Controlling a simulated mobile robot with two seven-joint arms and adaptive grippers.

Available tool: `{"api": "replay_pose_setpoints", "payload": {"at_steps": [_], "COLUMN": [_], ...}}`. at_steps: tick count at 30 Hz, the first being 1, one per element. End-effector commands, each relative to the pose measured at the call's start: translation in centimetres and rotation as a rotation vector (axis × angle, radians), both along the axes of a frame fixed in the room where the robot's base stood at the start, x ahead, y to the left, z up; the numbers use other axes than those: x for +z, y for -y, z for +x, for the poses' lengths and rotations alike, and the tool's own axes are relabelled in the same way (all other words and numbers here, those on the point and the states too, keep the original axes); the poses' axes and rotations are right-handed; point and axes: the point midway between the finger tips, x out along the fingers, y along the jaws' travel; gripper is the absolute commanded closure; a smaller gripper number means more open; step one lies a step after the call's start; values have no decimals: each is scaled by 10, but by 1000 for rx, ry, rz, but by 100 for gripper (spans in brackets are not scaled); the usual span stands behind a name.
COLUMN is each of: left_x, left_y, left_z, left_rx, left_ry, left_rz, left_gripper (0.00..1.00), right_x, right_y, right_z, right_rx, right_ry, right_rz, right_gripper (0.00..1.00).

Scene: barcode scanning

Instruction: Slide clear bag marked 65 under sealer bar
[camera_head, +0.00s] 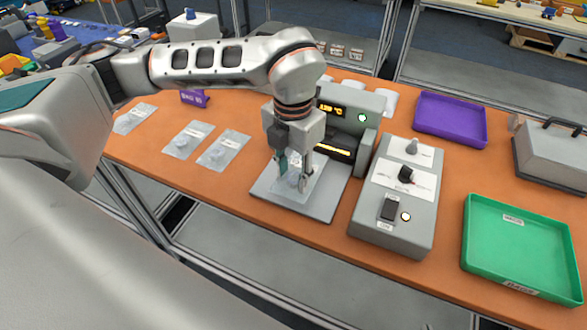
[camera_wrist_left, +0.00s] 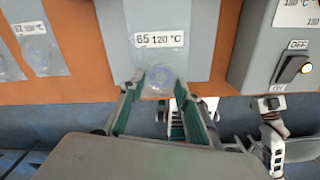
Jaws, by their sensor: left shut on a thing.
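The clear bag marked 65 (camera_head: 318,184) lies over the grey plate (camera_head: 265,184) in front of the sealer (camera_head: 352,103). Its label reads "65 120 °C" in the left wrist view (camera_wrist_left: 160,40). My left gripper (camera_head: 294,183) points down over the plate and is shut on the bag's near part; its fingers (camera_wrist_left: 160,90) flank a round bluish item inside. The sealer's display reads about 120 °C with a green light beside it. The sealer bar is partly hidden by my gripper, so I cannot tell whether the bag reaches under it.
A grey control box (camera_head: 399,190) with a knob and a lit switch stands right of the plate. A green tray (camera_head: 522,246) and a purple tray (camera_head: 451,118) are farther right. Several other clear bags (camera_head: 188,139) lie on the orange table (camera_head: 160,112) at left.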

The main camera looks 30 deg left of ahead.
Motion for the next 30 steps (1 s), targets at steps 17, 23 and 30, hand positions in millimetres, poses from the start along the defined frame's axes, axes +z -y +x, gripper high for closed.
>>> {"api": "replay_pose_setpoints", "payload": {"at_steps": [17, 23, 30], "left_x": [-36, -36, -37], "left_y": [0, -1, -2], "left_z": [7, 22, 39], "left_rx": [1, 0, 1], "left_ry": [1, 2, 1], "left_rz": [0, 0, 0], "left_gripper": [91, 91, 91], "right_x": [-13, -18, -20], "right_y": [3, 3, 4], "right_z": [7, 5, 4], "right_rx": [1, 1, 1], "right_ry": [17, 11, 9], "right_rz": [-3, -5, -6], "right_gripper": [100, 100, 100]}}
